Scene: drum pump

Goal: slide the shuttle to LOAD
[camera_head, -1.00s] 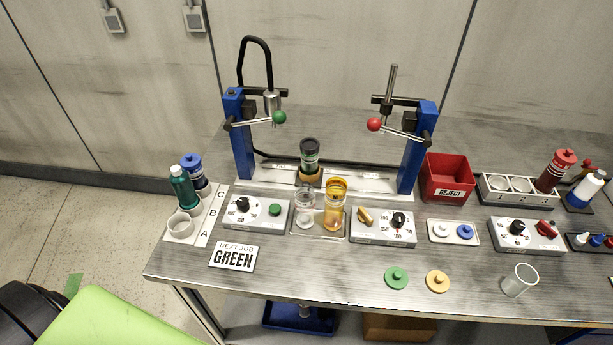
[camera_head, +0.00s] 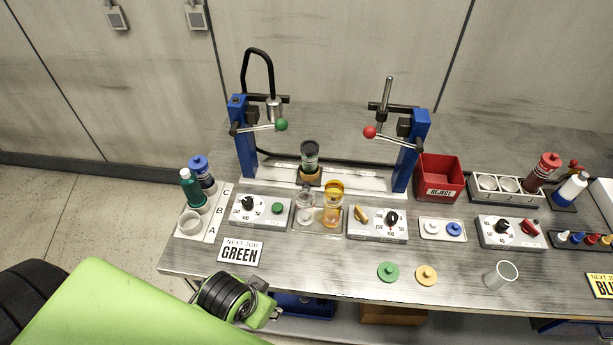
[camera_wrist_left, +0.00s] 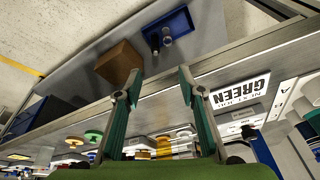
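The shuttle (camera_head: 311,180) is a small tan block on the pale rail (camera_head: 355,182) between two blue posts. A dark-capped clear jar with greenish contents (camera_head: 310,157) stands upright on it. The small rail labels are too small to read. In the head view my left arm reaches in at the lower left, with its wrist at the table's front edge, well short of the shuttle. In the left wrist view my left gripper (camera_wrist_left: 160,76) has its two fingers apart with nothing between them. My right gripper is in neither view.
The left post (camera_head: 243,135) carries a green-knobbed lever, the right post (camera_head: 407,150) a red-knobbed one. In front of the rail stand a clear cup (camera_head: 305,202), an amber jar (camera_head: 332,208) and two dial boxes. A GREEN card (camera_head: 240,251) lies near the front edge.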

